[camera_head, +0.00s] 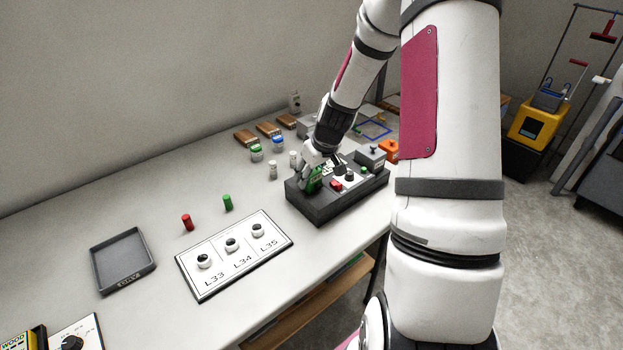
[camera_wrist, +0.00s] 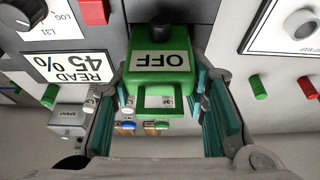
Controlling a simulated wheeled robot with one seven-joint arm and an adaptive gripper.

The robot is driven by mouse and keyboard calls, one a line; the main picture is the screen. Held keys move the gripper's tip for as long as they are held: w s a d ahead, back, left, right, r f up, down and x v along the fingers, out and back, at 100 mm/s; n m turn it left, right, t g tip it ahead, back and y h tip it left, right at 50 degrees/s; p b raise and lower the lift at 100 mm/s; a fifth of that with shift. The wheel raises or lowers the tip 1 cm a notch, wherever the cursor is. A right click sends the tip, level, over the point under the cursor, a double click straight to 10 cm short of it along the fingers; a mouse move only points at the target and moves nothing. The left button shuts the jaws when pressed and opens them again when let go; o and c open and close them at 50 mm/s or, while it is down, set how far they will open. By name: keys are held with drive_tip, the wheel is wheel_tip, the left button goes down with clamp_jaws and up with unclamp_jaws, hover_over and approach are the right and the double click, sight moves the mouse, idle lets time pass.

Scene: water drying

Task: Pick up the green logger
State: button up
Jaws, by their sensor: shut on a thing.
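The green logger (camera_wrist: 160,68) fills the upper middle of the wrist view. It has a dark knob, a white OFF label and a frame-like handle. My gripper (camera_wrist: 165,105) has its teal-padded fingers on either side of it and is shut on it. In the head view, the logger (camera_head: 314,180) shows partly behind my gripper (camera_head: 309,172), at the left part of the dark grey case (camera_head: 318,208). I cannot tell whether it still touches the case.
A white board (camera_head: 215,275) with several round knobs lies left of the case. Small red (camera_head: 187,222) and green (camera_head: 227,203) cylinders stand behind the board. A grey tray (camera_head: 123,277) sits at the left. Small bottles and wooden blocks (camera_head: 268,130) are at the back.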

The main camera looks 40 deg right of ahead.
drive_tip(key=shift+r, duration=0.2)
drive_tip(key=shift+r+p, duration=0.5)
drive_tip(key=shift+r, duration=0.1)
drive_tip(key=s+r+p, duration=0.1)
drive_tip(key=s+p, duration=0.5)
drive_tip(key=s, duration=0.2)
drive_tip(key=s+a+r+p, duration=0.1)
drive_tip(key=s+r+p, duration=0.1)
drive_tip(key=s+p, duration=0.4)
drive_tip(key=shift+s+a+r, duration=0.25)
drive_tip(key=shift+s+a, duration=0.05)
drive_tip(key=shift+s, duration=0.7)
